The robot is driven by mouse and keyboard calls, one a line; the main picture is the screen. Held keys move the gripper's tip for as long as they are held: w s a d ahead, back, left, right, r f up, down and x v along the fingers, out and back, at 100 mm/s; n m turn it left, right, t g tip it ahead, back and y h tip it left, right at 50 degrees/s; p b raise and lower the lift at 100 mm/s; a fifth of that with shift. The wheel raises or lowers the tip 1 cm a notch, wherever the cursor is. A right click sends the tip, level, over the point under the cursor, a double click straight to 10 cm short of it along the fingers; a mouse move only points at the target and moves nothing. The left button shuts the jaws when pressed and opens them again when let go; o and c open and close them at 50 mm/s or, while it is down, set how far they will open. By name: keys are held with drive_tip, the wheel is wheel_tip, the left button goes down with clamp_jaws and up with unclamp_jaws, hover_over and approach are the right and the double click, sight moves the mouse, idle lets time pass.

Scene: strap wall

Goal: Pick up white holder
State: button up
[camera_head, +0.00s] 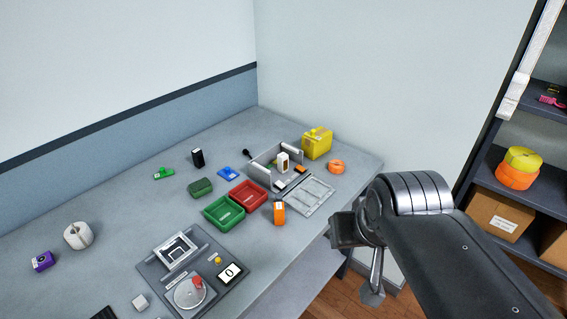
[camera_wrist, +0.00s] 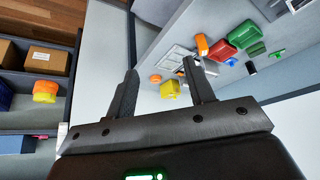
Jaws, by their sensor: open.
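Which item is the white holder I cannot tell for sure. A white ring-shaped object (camera_head: 77,235) stands at the left of the table, beside a purple item. A small white upright piece (camera_head: 282,162) with a dark mark stands in the open grey box at the back right. A small pale block (camera_head: 140,302) lies near the front panel. My gripper (camera_head: 358,262) is open and empty, off the table's right front edge and apart from all of these. Its two spread fingers (camera_wrist: 159,70) also show in the wrist view.
The grey table (camera_head: 120,210) meets walls behind. Green (camera_head: 223,212) and red (camera_head: 248,196) trays, an orange item (camera_head: 279,212), a yellow container (camera_head: 317,143) and a grey panel with a scale (camera_head: 190,292) occupy it. Shelves (camera_head: 500,170) stand right. The left-middle table is fairly clear.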

drive_tip(key=shift+o, duration=0.4)
idle(0.3)
drive_tip(key=w+a+r+n, duration=0.2)
drive_tip(key=w+r, duration=0.1)
drive_tip(key=w, duration=0.8)
drive_tip(key=n+g+y, duration=0.2)
drive_tip(key=n+y, duration=0.1)
drive_tip(key=n, duration=0.3)
hover_over(284, 155)
drive_tip(key=s+d, duration=0.2)
drive_tip(key=s, duration=0.1)
wheel_tip(284, 155, down, 14)
drive_tip(key=x, duration=1.1)
drive_tip(key=shift+s+d+f, duration=0.1)
drive_tip(key=shift+d, duration=0.05)
drive_tip(key=c, duration=1.1)
